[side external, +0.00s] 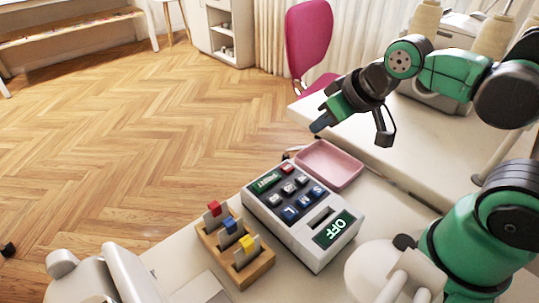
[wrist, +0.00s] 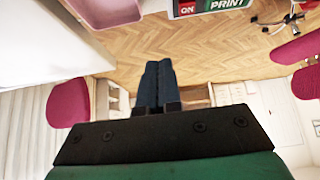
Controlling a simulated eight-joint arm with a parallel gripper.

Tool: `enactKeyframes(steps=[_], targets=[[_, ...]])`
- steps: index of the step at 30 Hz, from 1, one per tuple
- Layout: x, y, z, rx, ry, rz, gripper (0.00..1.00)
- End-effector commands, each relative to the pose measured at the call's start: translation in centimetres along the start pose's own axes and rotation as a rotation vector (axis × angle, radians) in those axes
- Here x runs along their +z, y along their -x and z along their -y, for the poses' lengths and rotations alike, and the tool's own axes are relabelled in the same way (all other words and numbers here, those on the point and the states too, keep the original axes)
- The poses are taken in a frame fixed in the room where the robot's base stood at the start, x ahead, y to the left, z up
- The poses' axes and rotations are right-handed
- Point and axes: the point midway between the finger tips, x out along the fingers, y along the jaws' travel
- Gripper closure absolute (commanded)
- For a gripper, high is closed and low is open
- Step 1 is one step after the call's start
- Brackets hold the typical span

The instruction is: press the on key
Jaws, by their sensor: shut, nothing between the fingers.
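In the wrist view the on key (wrist: 187,9) and print key (wrist: 228,4) show at the top edge; the rest of the machine is cut off. My gripper (side external: 318,124) is above and beyond the machine's far end, apart from it. Its fingers (wrist: 155,68) are together and empty.
A pink tray (side external: 345,180) sits against the machine's far right side, below my gripper. A wooden rack (side external: 257,270) with red, blue and yellow-topped pieces stands left of the machine. Another white table is behind, with a pink chair (side external: 308,38) past it. The air above the keys is clear.

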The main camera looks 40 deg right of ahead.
Motion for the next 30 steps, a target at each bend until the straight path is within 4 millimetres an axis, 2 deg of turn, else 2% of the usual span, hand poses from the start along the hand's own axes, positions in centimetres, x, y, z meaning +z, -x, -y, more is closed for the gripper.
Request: enactKeyframes(steps=[7,11,21,30], targets=[[-0.1,0.0,0.1,-0.002,-0.001,0.005,1.0],[-1.0,0.5,0.4,-0.009,-0.003,0.062,1.0],[-5.1,2.6,2.6,-0.019,-0.005,0.427,1.0],[-6.8,3.5,3.8,-0.003,-0.002,0.61,1.0]])
